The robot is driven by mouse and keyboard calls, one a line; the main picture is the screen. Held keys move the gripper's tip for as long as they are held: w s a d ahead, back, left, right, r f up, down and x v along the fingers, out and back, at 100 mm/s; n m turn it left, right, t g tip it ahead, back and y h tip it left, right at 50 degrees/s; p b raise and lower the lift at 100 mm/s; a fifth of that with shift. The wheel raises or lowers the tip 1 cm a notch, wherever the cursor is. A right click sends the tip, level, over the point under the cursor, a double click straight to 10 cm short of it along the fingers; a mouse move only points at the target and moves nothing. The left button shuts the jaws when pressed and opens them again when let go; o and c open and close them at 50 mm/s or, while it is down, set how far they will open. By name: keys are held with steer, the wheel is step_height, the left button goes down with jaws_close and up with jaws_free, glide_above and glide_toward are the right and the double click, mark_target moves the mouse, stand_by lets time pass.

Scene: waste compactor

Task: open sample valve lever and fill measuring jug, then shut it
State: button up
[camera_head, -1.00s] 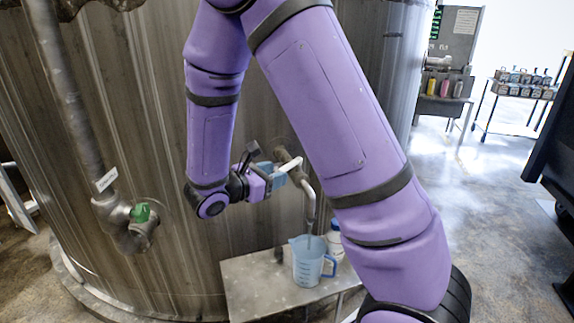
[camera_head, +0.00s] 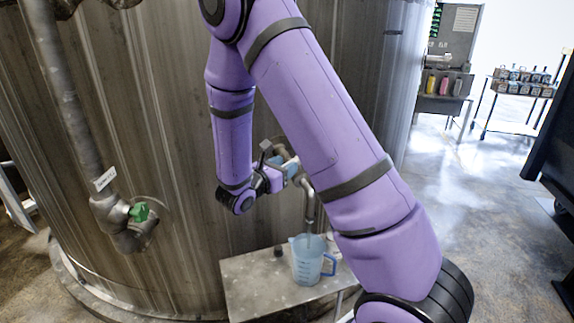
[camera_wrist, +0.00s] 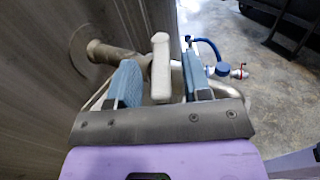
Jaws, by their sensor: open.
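The sample valve lever (camera_wrist: 161,68) is a pale bar in the wrist view. It stands between the two blue finger pads of my open gripper (camera_wrist: 161,85), with a visible gap on each side. The lever's pipe (camera_wrist: 115,58) comes out of the tank wall. In the head view my gripper (camera_head: 288,170) is at the valve, above the bent spout (camera_head: 310,205), and the arm hides the lever. The translucent blue measuring jug (camera_head: 306,265) stands upright under the spout. I cannot tell its liquid level or whether liquid runs.
The jug stands on a small metal table (camera_head: 250,285) against the large tank (camera_head: 170,150). Open floor lies at right.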

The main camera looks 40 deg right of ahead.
steer(key=shift+x, duration=0.75)
steer(key=shift+c, duration=0.4)
jaws_close()
steer(key=shift+w+m+g, duration=0.1)
steer(key=shift+m+g, duration=0.2)
steer(key=shift+g, duration=0.1)
steer(key=shift+w+m+g, duration=0.45)
steer(key=shift+m+g, duration=0.5)
steer(key=shift+g, duration=0.55)
steer(key=shift+w+m+g, duration=0.4)
steer(key=shift+m+g, duration=0.6)
steer(key=shift+g, duration=0.5)
steer(key=shift+w+m+g, duration=0.45)
steer(key=shift+m+g, duration=0.5)
steer(key=shift+g, duration=0.55)
